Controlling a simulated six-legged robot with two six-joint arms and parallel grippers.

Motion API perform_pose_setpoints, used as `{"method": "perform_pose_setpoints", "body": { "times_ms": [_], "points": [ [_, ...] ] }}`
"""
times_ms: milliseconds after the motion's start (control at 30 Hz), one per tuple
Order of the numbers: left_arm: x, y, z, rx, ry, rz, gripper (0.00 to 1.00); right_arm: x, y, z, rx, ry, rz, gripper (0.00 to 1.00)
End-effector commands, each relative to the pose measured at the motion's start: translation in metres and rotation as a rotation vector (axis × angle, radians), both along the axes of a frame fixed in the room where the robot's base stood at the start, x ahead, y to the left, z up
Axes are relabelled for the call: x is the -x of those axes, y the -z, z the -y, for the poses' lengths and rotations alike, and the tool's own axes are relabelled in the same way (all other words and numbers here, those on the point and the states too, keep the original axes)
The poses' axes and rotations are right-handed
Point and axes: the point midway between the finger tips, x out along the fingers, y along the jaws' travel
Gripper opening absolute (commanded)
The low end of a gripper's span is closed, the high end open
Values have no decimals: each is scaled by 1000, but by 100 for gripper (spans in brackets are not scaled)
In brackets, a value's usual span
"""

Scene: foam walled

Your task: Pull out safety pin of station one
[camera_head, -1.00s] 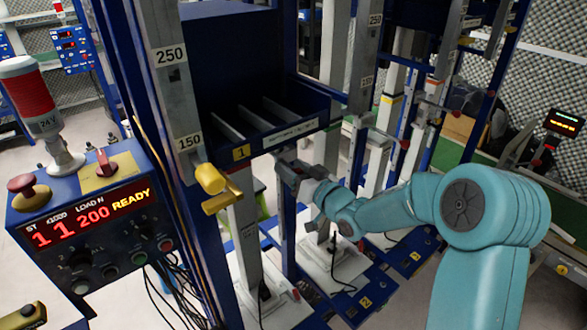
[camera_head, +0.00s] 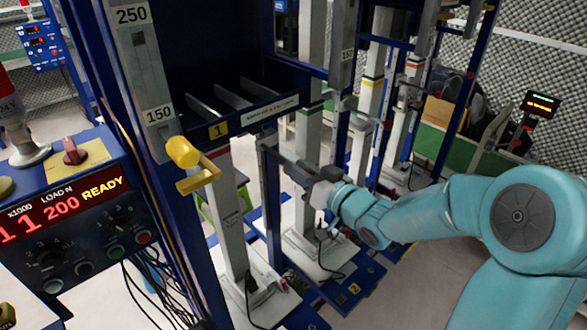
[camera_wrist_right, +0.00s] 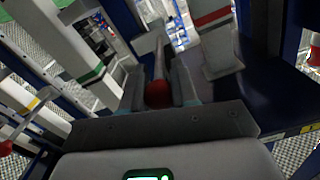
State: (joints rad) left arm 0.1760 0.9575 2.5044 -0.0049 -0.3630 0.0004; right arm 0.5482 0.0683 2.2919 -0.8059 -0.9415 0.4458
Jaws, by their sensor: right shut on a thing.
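Station one is the blue frame with the yellow number plate 1 (camera_head: 218,131) and a grey post marked 150 and 250 (camera_head: 150,80). My right gripper (camera_head: 272,150) is at the right of the plate, beside the frame's front. In the right wrist view its fingers are shut on the red ball knob of a safety pin (camera_wrist_right: 158,94). A grey rod runs on from the knob between the fingers. Whether the rod's far end sits in the frame is hidden. A yellow knob and lever (camera_head: 185,155) stick out left of the plate. My left gripper is not in view.
A blue control box (camera_head: 70,215) at the left shows 200 and READY in its lit display. More blue frames with white posts (camera_head: 310,110) stand close behind and right of my right gripper. Cables hang below the box. A small lit display (camera_head: 540,103) stands far right.

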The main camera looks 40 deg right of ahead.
Motion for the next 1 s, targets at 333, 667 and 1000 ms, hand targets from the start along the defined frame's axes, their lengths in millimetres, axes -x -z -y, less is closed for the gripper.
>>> {"method": "perform_pose_setpoints", "body": {
  "times_ms": [333, 667, 1000],
  "points": [
    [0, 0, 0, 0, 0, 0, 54, 0, 1, 0, -1, 1, -3, 54],
    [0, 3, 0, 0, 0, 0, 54, 16, 1, 3, 1, 5, -2, 54],
    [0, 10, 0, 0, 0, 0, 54, 103, 1, 11, 3, 12, -3, 54]
  ]
}}
